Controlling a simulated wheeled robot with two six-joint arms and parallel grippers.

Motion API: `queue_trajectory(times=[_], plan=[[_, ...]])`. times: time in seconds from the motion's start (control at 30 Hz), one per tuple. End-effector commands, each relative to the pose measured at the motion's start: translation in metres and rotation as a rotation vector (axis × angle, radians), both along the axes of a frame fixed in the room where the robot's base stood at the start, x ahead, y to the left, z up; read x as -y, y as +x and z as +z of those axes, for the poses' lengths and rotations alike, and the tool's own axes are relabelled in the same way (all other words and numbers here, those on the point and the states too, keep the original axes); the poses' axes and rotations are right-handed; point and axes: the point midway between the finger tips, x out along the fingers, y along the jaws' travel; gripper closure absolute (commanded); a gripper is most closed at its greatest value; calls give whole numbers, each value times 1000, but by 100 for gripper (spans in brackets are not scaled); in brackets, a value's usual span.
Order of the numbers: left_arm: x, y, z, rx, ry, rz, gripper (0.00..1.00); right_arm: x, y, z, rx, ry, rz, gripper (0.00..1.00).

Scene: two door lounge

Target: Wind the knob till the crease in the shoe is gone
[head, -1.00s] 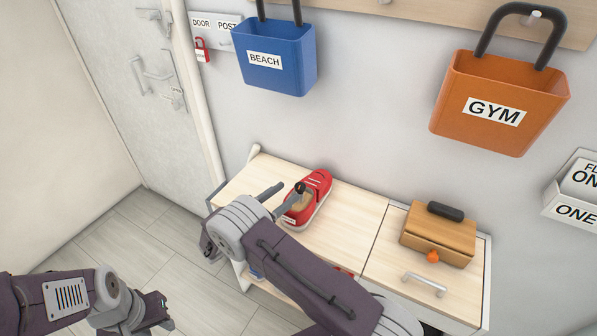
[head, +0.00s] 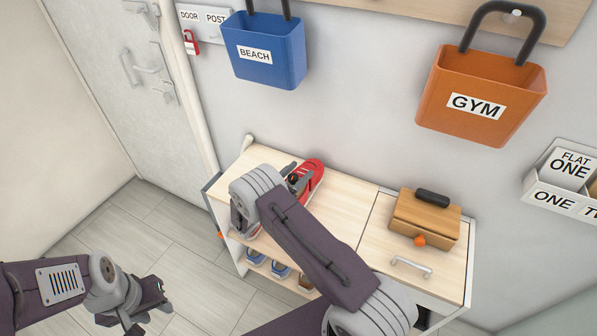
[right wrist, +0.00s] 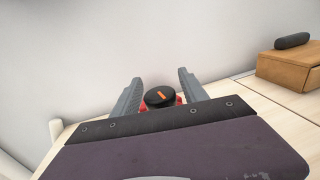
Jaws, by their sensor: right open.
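The red shoe (head: 314,174) lies on the wooden top of the bench, mostly hidden behind my right arm in the head view. The dark round knob (right wrist: 160,97) with an orange mark shows in the right wrist view, between the two fingers of my right gripper (right wrist: 158,92). The fingers are apart, one on each side of the knob, and do not visibly touch it. A little red of the shoe shows beside the knob. The crease is hidden. My left gripper (head: 150,305) hangs low at the left over the floor, away from the shoe; its jaw opening is unclear.
A wooden box (head: 425,220) with a dark handle stands on the bench's right part. Blue (head: 264,50) and orange (head: 480,95) bins hang on the wall above. Several shoes sit on the shelf below. The bench top (head: 335,215) between shoe and box is clear.

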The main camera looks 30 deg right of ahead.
Motion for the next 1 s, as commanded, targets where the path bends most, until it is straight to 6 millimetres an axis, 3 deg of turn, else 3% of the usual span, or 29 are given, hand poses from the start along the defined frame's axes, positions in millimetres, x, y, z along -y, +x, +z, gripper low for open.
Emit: queue_trajectory(times=[0.13,0.3,0.47,0.73,1.0], plan=[[0,0,0,0,0,0,64,0,0,0,0,0,0,52],[0,0,0,0,0,0,64,0,0,0,0,0,0,99],[0,0,-9,0,0,0,64,0,0,-4,4,0,-22,100],[0,0,-64,0,0,0,64,2,-7,-10,8,2,-272,100],[0,0,-69,0,0,0,64,3,-11,-1,-3,2,-354,100]])
